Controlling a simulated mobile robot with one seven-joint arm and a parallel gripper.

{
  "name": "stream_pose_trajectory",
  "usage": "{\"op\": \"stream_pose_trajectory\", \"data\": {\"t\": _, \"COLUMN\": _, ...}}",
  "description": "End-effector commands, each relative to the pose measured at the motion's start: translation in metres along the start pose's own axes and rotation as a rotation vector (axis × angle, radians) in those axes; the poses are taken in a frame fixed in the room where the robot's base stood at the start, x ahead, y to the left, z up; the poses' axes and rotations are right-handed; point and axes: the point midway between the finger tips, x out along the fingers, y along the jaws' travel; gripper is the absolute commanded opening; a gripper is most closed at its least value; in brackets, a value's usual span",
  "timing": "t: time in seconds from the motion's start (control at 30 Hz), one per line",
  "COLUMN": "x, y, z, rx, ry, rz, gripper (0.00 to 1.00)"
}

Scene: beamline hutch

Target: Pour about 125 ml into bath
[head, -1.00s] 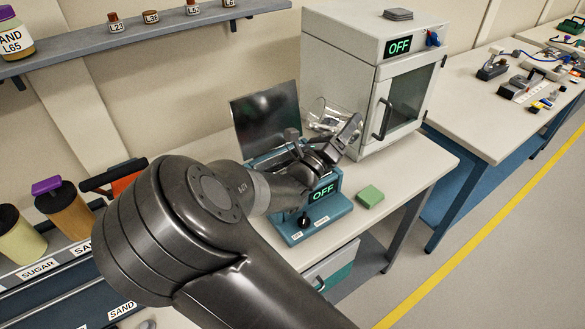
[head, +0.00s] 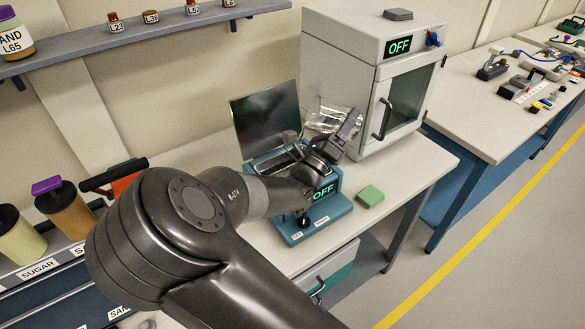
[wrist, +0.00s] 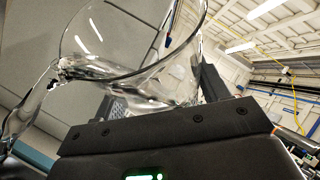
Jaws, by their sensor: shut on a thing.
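The bath (head: 325,213) is a blue unit on the bench with a display reading OFF and a dark knob. A dark upright panel (head: 265,125) stands behind its open basin, which my arm partly hides. My gripper (head: 338,140) is above the bath's right rear side, shut on a clear glass vessel (head: 322,113). In the wrist view the vessel (wrist: 135,55) is strongly tilted, its rim facing up-left. A clear streak runs down-left from its lip; I cannot tell whether it is liquid or glass. The liquid level is not clear.
A white cabinet (head: 345,60) with an OFF display stands close behind and right of the gripper. A green block (head: 370,195) lies on the bench right of the bath. Labelled jars (head: 70,215) stand at left, below a wall shelf (head: 130,36).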

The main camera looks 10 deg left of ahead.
Motion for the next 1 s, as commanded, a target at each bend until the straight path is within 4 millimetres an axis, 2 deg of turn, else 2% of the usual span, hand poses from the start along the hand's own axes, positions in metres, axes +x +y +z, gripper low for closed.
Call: {"op": "stream_pose_trajectory", "data": {"t": 1.0, "x": 0.0021, "y": -0.004, "z": 0.0049, "rx": -0.039, "ry": -0.044, "rz": -0.018, "gripper": 0.38}}
